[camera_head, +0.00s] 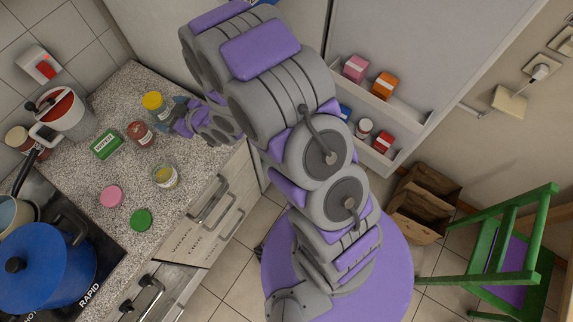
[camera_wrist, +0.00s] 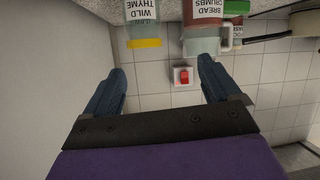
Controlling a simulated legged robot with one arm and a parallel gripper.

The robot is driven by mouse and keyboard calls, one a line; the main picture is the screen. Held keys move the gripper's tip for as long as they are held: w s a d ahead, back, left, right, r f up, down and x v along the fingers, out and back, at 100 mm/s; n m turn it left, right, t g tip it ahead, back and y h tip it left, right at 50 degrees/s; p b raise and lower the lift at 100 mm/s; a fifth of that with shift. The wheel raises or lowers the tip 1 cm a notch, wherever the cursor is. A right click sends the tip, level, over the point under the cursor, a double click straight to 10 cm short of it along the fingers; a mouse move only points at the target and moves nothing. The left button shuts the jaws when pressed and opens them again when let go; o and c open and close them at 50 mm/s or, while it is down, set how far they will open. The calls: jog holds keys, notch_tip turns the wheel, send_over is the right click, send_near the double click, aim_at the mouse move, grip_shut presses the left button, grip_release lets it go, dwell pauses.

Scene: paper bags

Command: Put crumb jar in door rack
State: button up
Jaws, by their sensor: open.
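My gripper (camera_head: 171,114) is open and empty at the counter's right side, close to the crumb jar and the yellow-lidded wild thyme jar (camera_head: 154,104). In the wrist view its fingers (camera_wrist: 162,78) are spread, with no jar between them. The door rack (camera_head: 361,98) is on the open fridge door, right of my arm; my arm hides part of its shelves.
A glass jar (camera_head: 165,177), a green box (camera_head: 106,144), and pink (camera_head: 112,196) and green (camera_head: 141,219) lids are on the counter. The rack holds pink (camera_head: 355,68) and orange (camera_head: 384,85) packs. Paper bags (camera_head: 425,200) and a green chair (camera_head: 500,255) stand on the floor.

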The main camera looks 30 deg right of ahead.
jog(key=s+d+r+m+g+h, duration=0.1)
jog(key=d+r+h, duration=0.15)
jog(key=d, duration=0.35)
jog(key=s+d+r+m+g+h, duration=0.1)
jog(key=s+d+r+h, duration=0.15)
jog(key=d, duration=0.25)
jog(key=s+d+r+m+g+h, duration=0.1)
jog(key=s+d+r+g, duration=0.1)
jog(key=s, duration=0.5)
jog(key=s+d+r+m+g+h, duration=0.1)
jog(key=s+d+r+m+g, duration=0.1)
jog(key=s+d, duration=0.3)
jog(key=s+d+r+m+g+h, duration=0.1)
jog(key=s+d+r+m+g, duration=0.1)
jog(key=s, duration=0.6)
notch_tip(320, 180, up, 3)
jog(key=d+g, duration=0.1)
jog(key=d, duration=0.1)
jog(key=shift+s+d+f+h, duration=0.2)
jog(key=shift+s+d+h, duration=0.15)
jog(key=shift+s+h, duration=0.05)
jog(key=shift+o, duration=0.9)
jog(key=s+r+m+g, duration=0.1)
jog(key=s+r+g, duration=0.2)
jog(key=s, duration=1.1)
jog(key=shift+s+a+r+m+g+y, duration=0.25)
jog(key=shift+r+m+g+y, duration=0.05)
jog(key=shift+r, duration=0.3)
